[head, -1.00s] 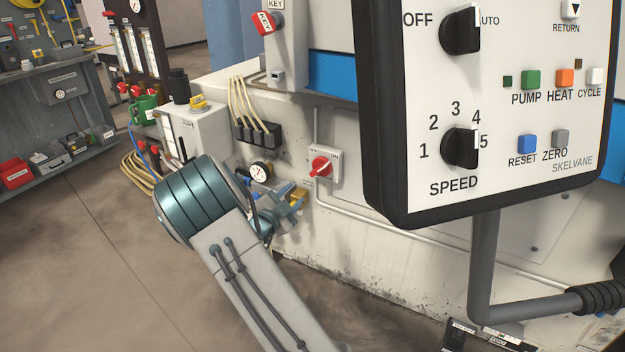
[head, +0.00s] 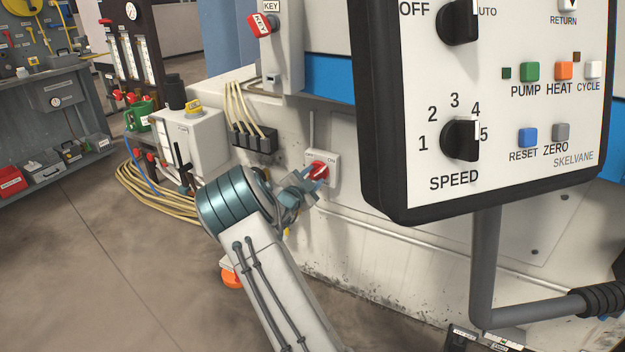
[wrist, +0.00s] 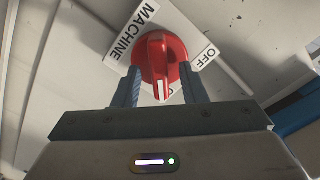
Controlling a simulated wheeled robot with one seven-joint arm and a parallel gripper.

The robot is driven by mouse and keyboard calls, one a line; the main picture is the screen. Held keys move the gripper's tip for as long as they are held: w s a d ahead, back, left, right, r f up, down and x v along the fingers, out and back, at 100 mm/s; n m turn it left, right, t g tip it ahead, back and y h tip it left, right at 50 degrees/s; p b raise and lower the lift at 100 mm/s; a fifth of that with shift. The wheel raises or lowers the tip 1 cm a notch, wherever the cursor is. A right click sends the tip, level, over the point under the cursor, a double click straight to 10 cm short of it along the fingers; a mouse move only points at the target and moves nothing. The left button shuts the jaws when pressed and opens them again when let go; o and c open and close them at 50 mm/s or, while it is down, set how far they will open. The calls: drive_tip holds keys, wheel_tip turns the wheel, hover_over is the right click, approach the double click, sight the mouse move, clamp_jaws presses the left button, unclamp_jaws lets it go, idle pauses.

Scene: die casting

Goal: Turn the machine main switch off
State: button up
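A large control panel (head: 380,195) on a grey post (head: 485,265) stands close at the right. Cables and hoses (head: 150,195) lie at the left. Open floor (head: 110,270) is at the lower left.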

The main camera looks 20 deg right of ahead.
clamp_jaws()
idle(0.3)
drive_tip(key=n+p, duration=0.2)
drive_tip(key=n, duration=0.1)
drive_tip(key=shift+r+n, duration=0.15)
drive_tip(key=shift+n, duration=0.25)
drive_tip(key=n+p, duration=0.3)
drive_tip(key=n, duration=0.2)
drive_tip(key=shift+w+a+n, duration=0.1)
drive_tip(key=shift+n, duration=0.2)
drive_tip(key=n+p, duration=0.2)
drive_tip(key=n, duration=0.2)
drive_tip(key=shift+w, duration=0.1)
drive_tip(key=shift+a+n+p, duration=0.1)
drive_tip(key=shift+n+p, duration=0.55)
drive_tip(key=shift+n, duration=1.55)
drive_tip(key=shift+f, duration=0.2)
